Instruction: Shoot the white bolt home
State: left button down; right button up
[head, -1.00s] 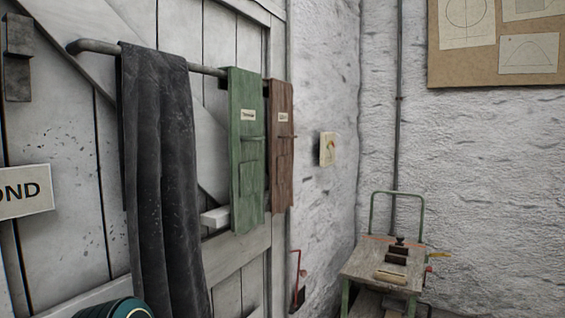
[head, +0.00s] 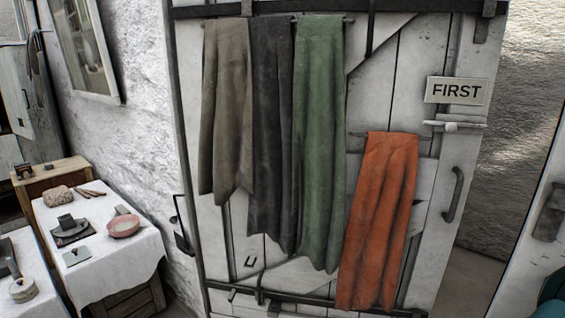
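A white bolt (head: 438,123) lies level on the white plank door (head: 420,75), just under a sign reading FIRST (head: 457,91). It has a small pale knob near its middle. Its right end is near the door's right edge; I cannot tell whether it enters a keeper. Neither of my grippers is in view.
Brown, black and green cloths (head: 320,140) hang from a rail across the door, and an orange cloth (head: 378,220) hangs lower. A dark pull handle (head: 454,195) is below the bolt. Covered tables (head: 135,255) stand left. A gap with rough wall (head: 515,130) shows right.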

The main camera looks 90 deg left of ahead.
aim_at(451, 127)
jog(key=u, duration=2.8)
jog(key=z, duration=1.95)
jog(key=j+z, duration=0.4)
jog(key=j, duration=0.4)
jog(key=i, duration=0.05)
